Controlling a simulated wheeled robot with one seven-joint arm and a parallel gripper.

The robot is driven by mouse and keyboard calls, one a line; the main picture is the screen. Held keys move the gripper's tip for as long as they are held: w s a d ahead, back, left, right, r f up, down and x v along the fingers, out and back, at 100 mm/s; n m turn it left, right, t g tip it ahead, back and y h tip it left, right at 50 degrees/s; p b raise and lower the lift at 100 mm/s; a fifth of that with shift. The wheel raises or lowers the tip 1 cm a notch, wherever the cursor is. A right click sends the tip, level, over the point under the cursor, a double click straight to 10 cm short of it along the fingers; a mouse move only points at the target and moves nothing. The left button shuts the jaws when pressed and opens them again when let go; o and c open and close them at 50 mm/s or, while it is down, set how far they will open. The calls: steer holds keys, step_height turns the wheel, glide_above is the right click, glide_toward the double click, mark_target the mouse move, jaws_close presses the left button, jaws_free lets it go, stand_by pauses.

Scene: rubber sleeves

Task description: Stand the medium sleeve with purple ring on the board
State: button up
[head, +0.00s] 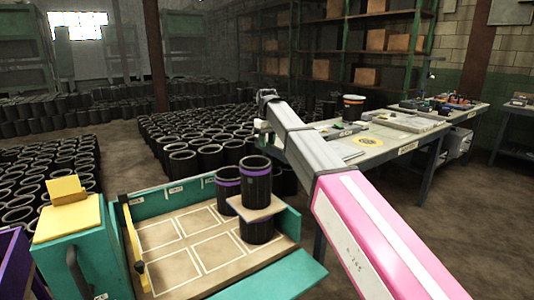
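Two black sleeves with purple rings show at the right side of the teal tray (290,222). One purple-ringed sleeve (256,182) stands upright on a small tan square board (272,206). That board rests on top of a black sleeve (258,231) standing in the tray. The other purple-ringed sleeve (228,196) stands just left of this stack, its lower right partly hidden. I cannot tell for certain which one is the medium size. My gripper (266,96) is far above and behind the stack, apart from the sleeves; its fingers are too small to read.
The tray floor (180,245) has pale outlined squares, free on the left and front. A teal box with a yellow top (66,212) stands at the left. A workbench (375,148) is behind my arm. Many black sleeves (200,140) cover the floor behind.

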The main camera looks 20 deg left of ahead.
step_height(320, 180, up, 6)
steer(key=shift+f, duration=0.15)
steer(key=s+d+f+m, duration=0.2)
steer(key=d+f+m, duration=0.3)
steer(key=d+f, duration=2.05)
steer(key=s+d+f+m, duration=0.2)
steer(key=s+d+f, duration=0.7)
steer(key=d, duration=0.2)
steer(key=s+d+f+m, duration=0.3)
steer(key=s+d+f, duration=0.5)
steer(key=d, duration=0.4)
steer(key=shift+s+d+f, duration=0.3)
steer(key=shift+s+f, duration=0.05)
steer(key=shift+f, duration=0.35)
